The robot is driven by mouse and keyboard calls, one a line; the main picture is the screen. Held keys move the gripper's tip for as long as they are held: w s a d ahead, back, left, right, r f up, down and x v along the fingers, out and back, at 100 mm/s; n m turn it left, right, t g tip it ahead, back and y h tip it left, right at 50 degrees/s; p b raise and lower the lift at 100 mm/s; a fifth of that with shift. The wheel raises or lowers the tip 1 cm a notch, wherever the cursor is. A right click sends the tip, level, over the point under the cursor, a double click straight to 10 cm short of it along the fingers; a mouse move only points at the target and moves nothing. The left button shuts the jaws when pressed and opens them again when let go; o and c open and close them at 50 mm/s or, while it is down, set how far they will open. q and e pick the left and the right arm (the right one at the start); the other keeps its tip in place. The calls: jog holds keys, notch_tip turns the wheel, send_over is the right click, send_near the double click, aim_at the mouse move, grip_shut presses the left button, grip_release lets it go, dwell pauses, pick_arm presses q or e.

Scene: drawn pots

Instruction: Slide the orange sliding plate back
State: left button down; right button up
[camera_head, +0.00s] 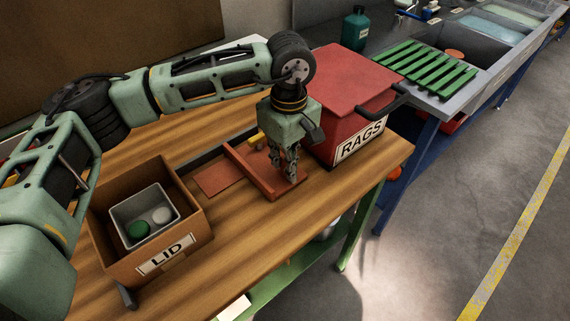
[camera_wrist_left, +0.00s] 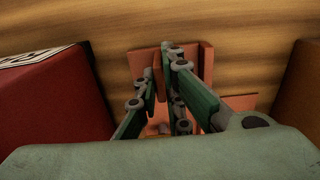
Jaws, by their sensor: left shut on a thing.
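The orange sliding plate (camera_head: 264,177) is a flat reddish-orange piece with a raised edge, lying on the wooden table between the cardboard box and the red box. A flatter orange section (camera_head: 219,179) extends to its left. My left gripper (camera_head: 291,177) points down at the plate's right end, its fingers shut on an upright part of it. In the left wrist view the fingers (camera_wrist_left: 163,70) close around a thin upright piece of the plate (camera_wrist_left: 144,62); the fingers partly hide the grip. My right gripper is not in view.
A red RAGS box (camera_head: 337,100) stands close right of the gripper. A cardboard LID box (camera_head: 120,252) holds a grey bin (camera_head: 119,214) with green and white round things. The table front (camera_head: 262,222) is clear.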

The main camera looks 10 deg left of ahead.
pick_arm(q)
jog(key=shift+w+d+r, duration=0.15)
jog(key=c, duration=2.2)
grip_release()
jog(key=shift+o, duration=1.7)
notch_tip(320, 180, up, 12)
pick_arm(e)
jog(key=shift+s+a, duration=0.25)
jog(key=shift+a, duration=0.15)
pick_arm(q)
jog(key=shift+f, duration=0.2)
